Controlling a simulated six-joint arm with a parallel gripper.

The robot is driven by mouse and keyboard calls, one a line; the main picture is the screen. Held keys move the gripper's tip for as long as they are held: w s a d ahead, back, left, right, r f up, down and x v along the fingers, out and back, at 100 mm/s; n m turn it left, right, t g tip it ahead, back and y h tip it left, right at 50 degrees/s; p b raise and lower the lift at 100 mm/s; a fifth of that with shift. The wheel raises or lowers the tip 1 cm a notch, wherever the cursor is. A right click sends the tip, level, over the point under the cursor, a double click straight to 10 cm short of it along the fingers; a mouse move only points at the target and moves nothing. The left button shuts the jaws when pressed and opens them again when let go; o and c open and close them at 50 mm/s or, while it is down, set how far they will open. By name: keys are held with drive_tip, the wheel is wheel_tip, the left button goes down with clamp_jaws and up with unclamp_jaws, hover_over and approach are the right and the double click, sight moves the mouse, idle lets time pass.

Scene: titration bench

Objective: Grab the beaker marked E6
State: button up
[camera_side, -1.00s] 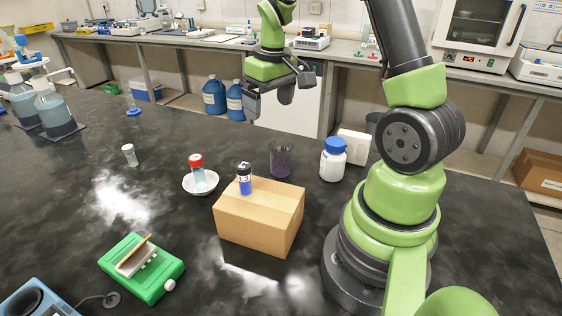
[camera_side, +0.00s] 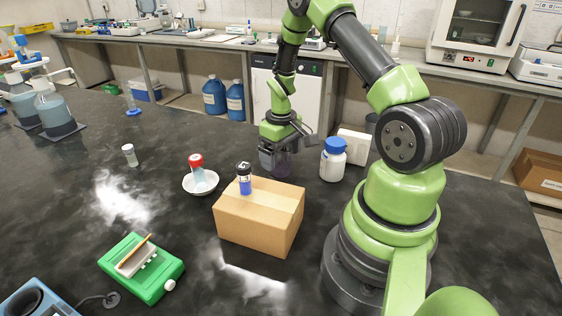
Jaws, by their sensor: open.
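A glass beaker (camera_side: 283,166) with dark purple contents stands on the black bench behind the cardboard box. No E6 mark can be read on it from here. My gripper (camera_side: 274,163) points down at the beaker, with its dark fingers at the beaker's upper part and covering much of it. The gripper is open. I cannot tell whether the fingers touch the glass.
A cardboard box (camera_side: 258,222) with a dark-capped vial (camera_side: 244,180) on top stands in front. A white bottle with a blue lid (camera_side: 333,160) is close on the right. A white dish (camera_side: 200,184) holds a red-capped vial (camera_side: 197,170).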

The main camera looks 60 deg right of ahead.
drive_tip(key=shift+f, duration=0.4)
drive_tip(key=shift+c, duration=0.5)
drive_tip(key=c, duration=0.9)
drive_tip(key=shift+r, duration=0.1)
